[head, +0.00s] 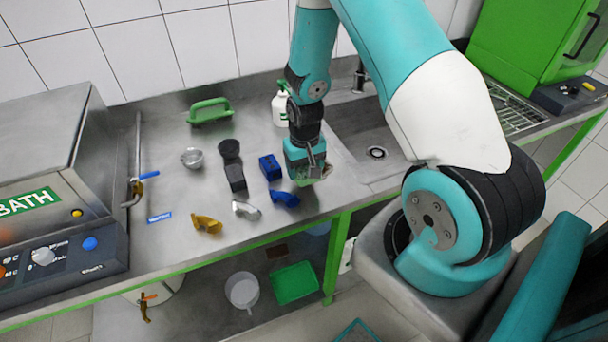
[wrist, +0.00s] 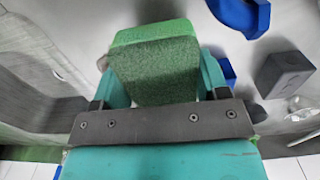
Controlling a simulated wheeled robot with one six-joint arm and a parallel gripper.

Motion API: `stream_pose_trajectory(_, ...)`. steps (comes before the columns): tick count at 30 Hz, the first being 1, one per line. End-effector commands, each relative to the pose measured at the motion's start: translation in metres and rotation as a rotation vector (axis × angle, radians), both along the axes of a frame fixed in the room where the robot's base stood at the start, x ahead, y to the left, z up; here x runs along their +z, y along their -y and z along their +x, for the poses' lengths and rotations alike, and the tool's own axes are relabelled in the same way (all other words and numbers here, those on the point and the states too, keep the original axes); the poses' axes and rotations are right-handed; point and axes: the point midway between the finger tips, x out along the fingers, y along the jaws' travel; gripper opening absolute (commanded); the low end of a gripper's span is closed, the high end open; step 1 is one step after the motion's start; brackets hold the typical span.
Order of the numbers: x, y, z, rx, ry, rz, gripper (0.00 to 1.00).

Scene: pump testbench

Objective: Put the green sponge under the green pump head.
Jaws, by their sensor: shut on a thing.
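The green sponge (wrist: 155,70) is held between the two fingers of my gripper in the wrist view. In the head view my gripper (head: 306,170) hangs near the counter's front edge, left of the sink, and only a little green of the sponge shows at its fingertips. A white bottle (head: 279,110) stands upright on the counter behind my gripper, left of the sink. Its small green pump head (head: 283,86) is partly hidden by my arm. Whether the sponge touches the counter cannot be told.
Blue (head: 270,167), dark grey (head: 236,178), silver (head: 246,210) and yellow (head: 206,224) parts lie left of my gripper. A green holder (head: 210,111) is at the back. The sink (head: 377,153) lies right, a bath unit (head: 40,190) far left.

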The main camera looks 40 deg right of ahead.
Motion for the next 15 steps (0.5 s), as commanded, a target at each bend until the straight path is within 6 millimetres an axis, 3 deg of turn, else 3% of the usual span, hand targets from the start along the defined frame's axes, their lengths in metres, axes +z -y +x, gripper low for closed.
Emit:
stream_pose_trajectory(9, -0.036, -0.001, 0.000, 0.001, -0.001, 0.000, 0.46)
stream_pose_trajectory(15, -0.040, -0.001, 0.000, 0.002, 0.001, 0.000, 0.46)
